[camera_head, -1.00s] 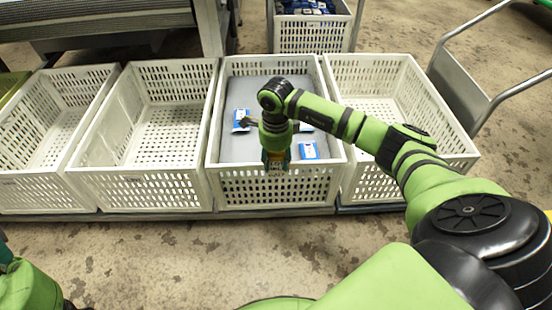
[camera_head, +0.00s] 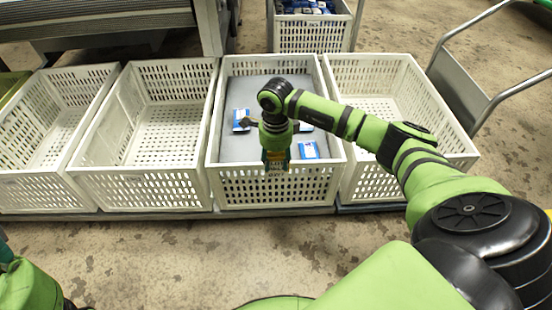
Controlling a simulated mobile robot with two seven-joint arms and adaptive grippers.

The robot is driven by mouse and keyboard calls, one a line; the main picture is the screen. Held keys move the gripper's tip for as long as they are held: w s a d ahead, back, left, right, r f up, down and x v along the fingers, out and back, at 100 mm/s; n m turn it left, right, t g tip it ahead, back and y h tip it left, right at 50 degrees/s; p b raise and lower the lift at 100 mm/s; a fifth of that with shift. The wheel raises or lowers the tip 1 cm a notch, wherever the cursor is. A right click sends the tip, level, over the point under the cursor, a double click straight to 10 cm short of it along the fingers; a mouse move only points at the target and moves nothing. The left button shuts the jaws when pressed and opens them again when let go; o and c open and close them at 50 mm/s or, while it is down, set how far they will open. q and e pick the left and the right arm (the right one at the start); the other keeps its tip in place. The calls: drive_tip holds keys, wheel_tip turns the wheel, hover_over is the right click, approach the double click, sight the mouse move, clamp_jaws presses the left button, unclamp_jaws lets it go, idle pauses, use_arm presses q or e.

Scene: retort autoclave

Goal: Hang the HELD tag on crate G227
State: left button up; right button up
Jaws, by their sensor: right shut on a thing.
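The crate has a grey sheet inside with a few blue and white packs (camera_head: 308,150). I cannot tell whether the tag touches the rim. Writing on the tag and crate is too small to read, so I cannot confirm which crate is G227. My left gripper is out of view; only part of my left arm shows at lower left.
Empty white crates stand to the left (camera_head: 140,187) and right (camera_head: 372,66) of this one. Another crate (camera_head: 306,38) holding blue packs stands behind. A metal-railed cart (camera_head: 462,100) is at the right. The floor in front of the row is clear.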

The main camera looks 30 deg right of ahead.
drive_tip(key=shift+f+b, duration=1)
drive_tip(key=shift+f, duration=0.55)
drive_tip(key=o, duration=1)
wheel_tip(320, 180, up, 12)
drive_tip(key=shift+r, duration=0.1)
idle(0.3)
